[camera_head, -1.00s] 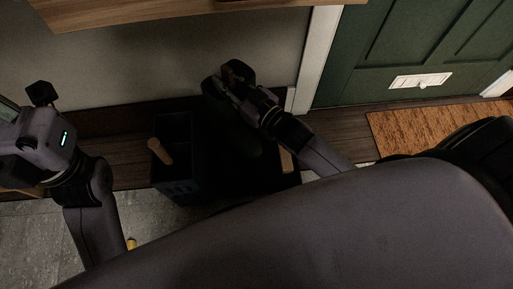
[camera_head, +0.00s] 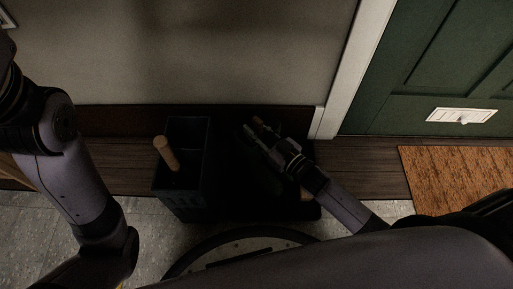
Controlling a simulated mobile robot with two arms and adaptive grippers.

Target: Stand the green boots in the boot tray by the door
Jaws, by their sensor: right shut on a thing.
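My right gripper (camera_head: 258,135) is shut low by the wall, left of the door frame. It holds a very dark thing, which appears to be a green boot; its outline is lost in shadow and behind the gripper. The black boot tray (camera_head: 265,212) lies on the floor below the gripper, right of a dark bin. I cannot tell whether the boot touches the tray, and I cannot make out a second boot. My left arm comes in at the left, but its gripper is outside the picture.
A dark bin (camera_head: 185,203) with a wooden handle (camera_head: 166,154) sticking out stands left of the tray. A pale wooden piece (camera_head: 307,194) shows beside my right forearm. The green door (camera_head: 420,65) and brown doormat (camera_head: 458,178) are at the right.

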